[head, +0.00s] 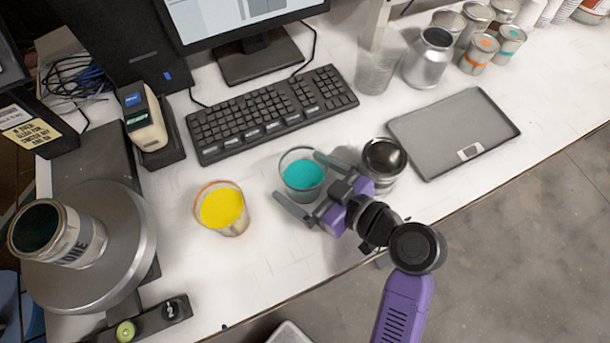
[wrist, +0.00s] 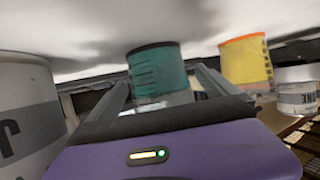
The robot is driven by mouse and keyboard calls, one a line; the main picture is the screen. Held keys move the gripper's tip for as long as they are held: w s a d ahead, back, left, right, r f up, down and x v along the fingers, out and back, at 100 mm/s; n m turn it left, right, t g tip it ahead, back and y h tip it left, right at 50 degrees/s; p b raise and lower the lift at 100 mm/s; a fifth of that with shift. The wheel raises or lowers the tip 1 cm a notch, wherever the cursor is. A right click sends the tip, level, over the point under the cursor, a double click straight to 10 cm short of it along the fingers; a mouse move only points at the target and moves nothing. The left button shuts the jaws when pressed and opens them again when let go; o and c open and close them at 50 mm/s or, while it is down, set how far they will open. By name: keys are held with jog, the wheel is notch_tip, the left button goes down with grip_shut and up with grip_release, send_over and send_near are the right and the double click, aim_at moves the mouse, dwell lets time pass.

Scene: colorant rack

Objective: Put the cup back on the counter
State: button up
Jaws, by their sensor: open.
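The clear cup with teal paint (head: 303,174) stands upright on the white counter (head: 270,248), between the keyboard and the counter's front edge. My gripper (head: 298,176) is open, with one finger on either side of the cup. In the wrist view, which looks upside down, the teal cup (wrist: 160,75) shows between the two fingertips (wrist: 163,84), with a gap at each side. A second cup, with yellow paint (head: 222,208), stands to the left; it also shows in the wrist view (wrist: 247,62).
A dark-topped metal can (head: 384,160) stands close to the right of my gripper. The keyboard (head: 270,112) lies behind the cups. A grey tray (head: 453,132) is at right, and a scale (head: 135,262) bearing a can (head: 75,235) is at left. Bare counter lies in front.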

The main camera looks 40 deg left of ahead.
jog(key=shift+r, duration=0.15)
jog(key=shift+d, duration=0.35)
jog(key=b+v, duration=0.2)
jog(key=v, duration=0.9)
jog(key=shift+d+r, duration=0.1)
jog(key=shift+r, duration=0.1)
